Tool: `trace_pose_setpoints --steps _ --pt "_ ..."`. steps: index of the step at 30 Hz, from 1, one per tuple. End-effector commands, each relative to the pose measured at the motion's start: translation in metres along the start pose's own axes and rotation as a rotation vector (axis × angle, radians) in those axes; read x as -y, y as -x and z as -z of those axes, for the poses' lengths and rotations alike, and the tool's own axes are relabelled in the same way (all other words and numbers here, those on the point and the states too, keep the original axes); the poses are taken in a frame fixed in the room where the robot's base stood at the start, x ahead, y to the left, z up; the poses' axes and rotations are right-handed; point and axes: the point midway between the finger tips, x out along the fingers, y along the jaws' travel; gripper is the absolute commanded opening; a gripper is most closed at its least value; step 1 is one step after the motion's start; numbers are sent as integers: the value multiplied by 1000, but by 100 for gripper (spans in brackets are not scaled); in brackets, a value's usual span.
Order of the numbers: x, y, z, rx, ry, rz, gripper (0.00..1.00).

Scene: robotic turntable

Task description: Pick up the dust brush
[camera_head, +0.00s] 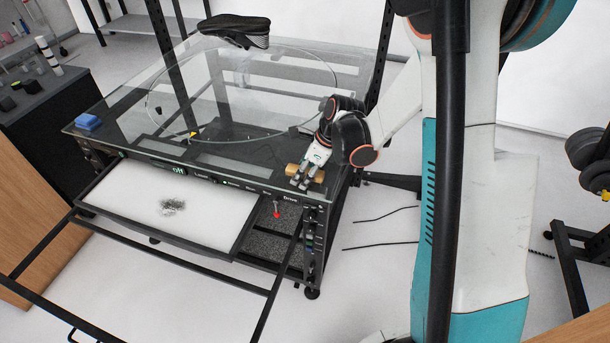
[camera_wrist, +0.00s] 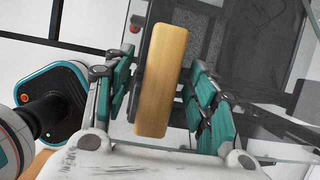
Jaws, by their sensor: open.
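The dust brush shows as a wooden block-like handle (camera_wrist: 161,82) in the wrist view. It lies between the two teal finger pads of my gripper (camera_wrist: 160,92), with a visible gap on the right and a narrower one on the left. In the head view the wooden piece (camera_head: 293,170) lies at the front right edge of the turntable machine's top, partly covered by my gripper (camera_head: 303,181). My gripper is open around it. Its bristles are not visible in either view.
A red knob (camera_head: 277,214) stands below the front edge.

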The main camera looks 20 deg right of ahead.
Motion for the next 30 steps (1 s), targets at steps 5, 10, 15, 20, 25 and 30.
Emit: trace_pose_setpoints --steps 5,10,15,20,25,30 --pt "0 -1 1 0 0 0 52" --pt "0 -3 2 0 0 0 52" --pt "0 -4 2 0 0 0 52" --pt "0 -4 2 0 0 0 52" --pt "0 -4 2 0 0 0 45" --pt "0 -4 2 0 0 0 6"
